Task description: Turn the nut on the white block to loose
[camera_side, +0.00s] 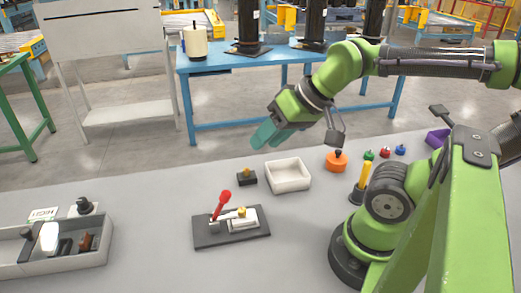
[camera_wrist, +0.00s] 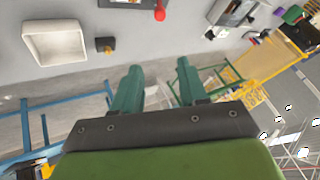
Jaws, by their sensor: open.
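The white block (camera_side: 243,222) sits on a dark plate (camera_side: 210,237) in the middle of the table, with a brass-coloured nut (camera_side: 242,212) on top. A red-knobbed lever (camera_side: 221,204) rises from the same plate, left of the nut. My gripper (camera_side: 266,135), with teal fingers, is raised well above and behind the plate, touching nothing. The wrist view shows the fingers (camera_wrist: 159,68) apart with nothing between them. That view catches the red knob (camera_wrist: 160,15) and the plate's edge at the top; the nut and white block are out of its frame.
A small dark block with a brass top (camera_side: 247,178) and an empty white tray (camera_side: 288,175) stand behind the plate. An orange round part (camera_side: 336,161) and a yellow-handled tool (camera_side: 361,182) are to the right. A partitioned bin (camera_side: 65,262) is at left. The table between bin and plate is clear.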

